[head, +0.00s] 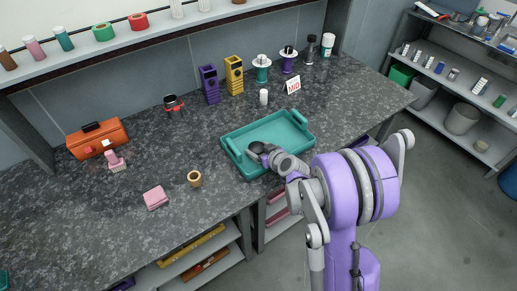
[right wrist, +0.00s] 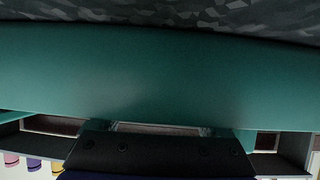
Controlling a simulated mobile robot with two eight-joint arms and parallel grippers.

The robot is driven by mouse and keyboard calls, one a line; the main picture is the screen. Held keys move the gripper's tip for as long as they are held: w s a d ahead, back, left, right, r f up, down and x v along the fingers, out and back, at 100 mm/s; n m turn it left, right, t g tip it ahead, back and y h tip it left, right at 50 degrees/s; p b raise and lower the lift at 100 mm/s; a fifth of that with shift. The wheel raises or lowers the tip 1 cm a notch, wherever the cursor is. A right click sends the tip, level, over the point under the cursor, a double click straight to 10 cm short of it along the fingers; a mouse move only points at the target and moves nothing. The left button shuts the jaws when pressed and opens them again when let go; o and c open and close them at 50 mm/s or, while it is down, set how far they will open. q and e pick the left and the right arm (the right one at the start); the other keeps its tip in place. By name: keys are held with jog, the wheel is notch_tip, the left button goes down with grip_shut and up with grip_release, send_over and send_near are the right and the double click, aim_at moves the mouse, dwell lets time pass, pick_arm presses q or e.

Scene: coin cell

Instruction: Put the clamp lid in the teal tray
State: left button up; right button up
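The teal tray (head: 280,130) lies on the dark speckled counter in the head view. It also fills most of the right wrist view (right wrist: 150,70), very close. My right gripper (head: 259,151) is low over the tray's left front part. A small dark round piece (head: 257,147) shows at its tip; it may be the clamp lid, but I cannot tell whether it is held or lies in the tray. The right fingertips are not clear in either view. My left gripper is not in view.
Near the tray stand a white bottle (head: 264,97), a MID sign (head: 294,86) and purple (head: 210,84) and yellow (head: 234,75) holders. A red-and-black item (head: 173,103), tan ring (head: 194,178), pink block (head: 155,198) and orange toolbox (head: 97,140) are left.

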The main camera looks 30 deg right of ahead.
jog(key=shift+o, duration=1.2)
jog(key=shift+r, duration=0.3)
jog(key=p+v, duration=0.1)
jog(key=v, duration=1)
jog(key=shift+s, duration=0.25)
jog(key=shift+s+a+r, duration=0.1)
jog(key=shift+s, duration=0.1)
jog(key=s+a+g+y, duration=0.2)
jog(key=s+a+g, duration=0.3)
jog(key=a, duration=0.6)
jog(key=s+a+g+h, duration=0.2)
jog(key=s+a, duration=0.1)
jog(key=s, duration=1)
jog(key=shift+s+a+r, duration=0.2)
jog(key=shift+s+r, duration=0.1)
jog(key=shift+r, duration=0.05)
